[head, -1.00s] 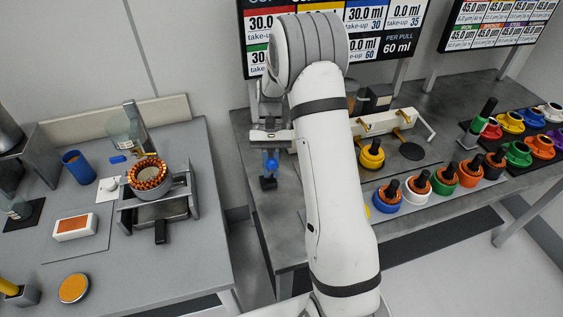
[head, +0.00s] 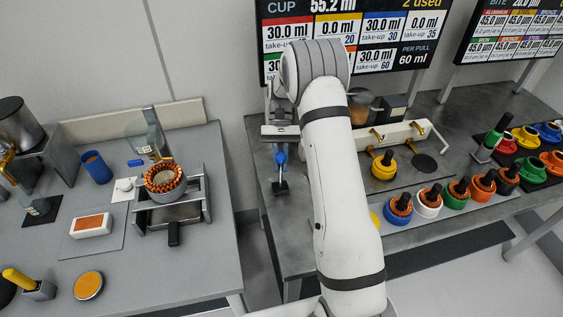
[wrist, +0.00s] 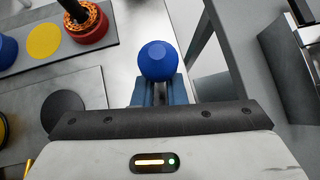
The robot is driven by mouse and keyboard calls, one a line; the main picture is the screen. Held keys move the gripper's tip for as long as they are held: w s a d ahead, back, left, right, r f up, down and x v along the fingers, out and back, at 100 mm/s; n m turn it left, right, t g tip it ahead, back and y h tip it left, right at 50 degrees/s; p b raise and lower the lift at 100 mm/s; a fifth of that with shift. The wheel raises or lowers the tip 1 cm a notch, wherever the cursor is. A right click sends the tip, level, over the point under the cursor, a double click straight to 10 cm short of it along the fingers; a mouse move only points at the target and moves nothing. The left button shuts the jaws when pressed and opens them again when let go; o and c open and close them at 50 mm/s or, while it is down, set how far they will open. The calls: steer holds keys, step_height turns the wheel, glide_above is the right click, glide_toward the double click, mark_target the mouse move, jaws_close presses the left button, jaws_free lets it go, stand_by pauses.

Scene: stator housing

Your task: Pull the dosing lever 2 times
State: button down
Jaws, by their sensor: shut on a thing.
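My gripper (wrist: 156,92) is shut on a blue faceted knob (wrist: 158,60), which appears to be the top of the dosing lever. In the head view my gripper (head: 281,148) hangs beyond my raised arm, near the left end of the right table. A short grey rod and a black block (head: 280,188) show below the blue parts there. The knob and my blue fingers are hard to tell apart in the head view. A white dispenser body (head: 400,133) with brass fittings lies to the right, partly hidden by my arm.
A yellow cup (head: 384,168) stands at the dispenser, beside a black disc (head: 425,164). Several coloured cups with black handles line the front of the right table (head: 262,170). A gap separates it from the left table (head: 130,285), which holds a copper-wound stator (head: 163,177).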

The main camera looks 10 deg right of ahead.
steer(key=shift+w+a+r, duration=0.15)
steer(key=shift+r, duration=0.15)
steer(key=c, duration=1.7)
jaws_free()
steer(key=shift+a+f, duration=0.1)
steer(key=o, duration=0.3)
steer(key=shift+f, duration=0.1)
steer(key=shift+o, duration=0.2)
steer(key=b+v, duration=0.1)
steer(key=v, duration=0.6)
steer(key=shift+r+b, duration=0.35)
steer(key=shift+w+r, duration=0.1)
